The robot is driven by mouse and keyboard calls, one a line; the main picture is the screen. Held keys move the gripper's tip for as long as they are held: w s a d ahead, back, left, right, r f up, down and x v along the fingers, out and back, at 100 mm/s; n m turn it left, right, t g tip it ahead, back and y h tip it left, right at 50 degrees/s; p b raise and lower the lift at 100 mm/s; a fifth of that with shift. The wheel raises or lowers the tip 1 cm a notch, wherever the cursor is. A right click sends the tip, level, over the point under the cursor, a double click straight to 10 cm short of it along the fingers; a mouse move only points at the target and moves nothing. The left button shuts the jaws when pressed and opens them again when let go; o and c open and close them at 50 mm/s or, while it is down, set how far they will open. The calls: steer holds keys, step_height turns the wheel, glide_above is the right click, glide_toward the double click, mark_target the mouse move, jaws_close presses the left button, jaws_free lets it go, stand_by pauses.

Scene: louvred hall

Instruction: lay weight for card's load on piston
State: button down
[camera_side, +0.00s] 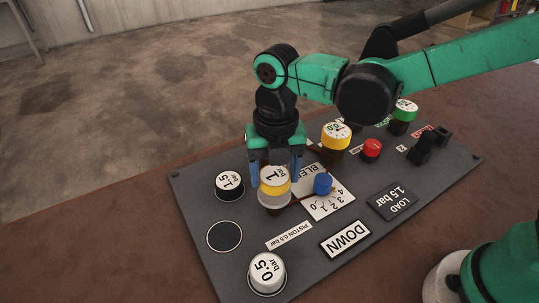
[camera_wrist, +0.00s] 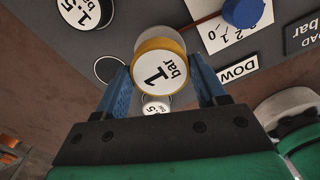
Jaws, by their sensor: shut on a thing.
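My gripper (camera_side: 275,180) points down and is shut on the 1 bar weight (camera_side: 274,198), a pale cylinder with a yellow band and white top. In the wrist view the weight (camera_wrist: 158,72) sits between the two blue fingers. The piston label (camera_side: 289,236) reads 0.5 bar. The load card (camera_side: 393,201) reads 1.5 bar. The 1.5 bar weight (camera_side: 230,185) and 0.5 bar weight (camera_side: 267,272) stand either side of an empty round spot (camera_side: 224,236).
A blue knob (camera_side: 322,184) on a bleed dial (camera_side: 329,205) stands close right of the held weight. A DOWN card (camera_side: 345,240) lies in front. Yellow (camera_side: 336,135) and green (camera_side: 404,110) gauges, a red knob (camera_side: 371,149) and a black switch (camera_side: 420,150) stand further back.

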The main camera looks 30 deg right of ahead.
mark_target(275, 175)
steer(key=shift+f, duration=0.9)
steer(key=shift+f, duration=0.1)
steer(key=shift+c, duration=0.3)
jaws_free()
step_height(275, 175, up, 12)
steer(key=s+d+f+m+t, duration=0.1)
steer(key=d+m, duration=0.4)
steer(key=m, duration=0.5)
steer(key=s+d+f+m+t, duration=0.1)
steer(key=d+m, duration=0.4)
steer(key=m, duration=0.6)
steer(key=s+d+f+m+t, duration=0.1)
steer(key=d+m+t, duration=0.4)
steer(key=m, duration=0.5)
steer(key=shift+s+d+f, duration=0.25)
steer(key=shift+s+f, duration=0.15)
steer(key=shift+f, duration=0.45)
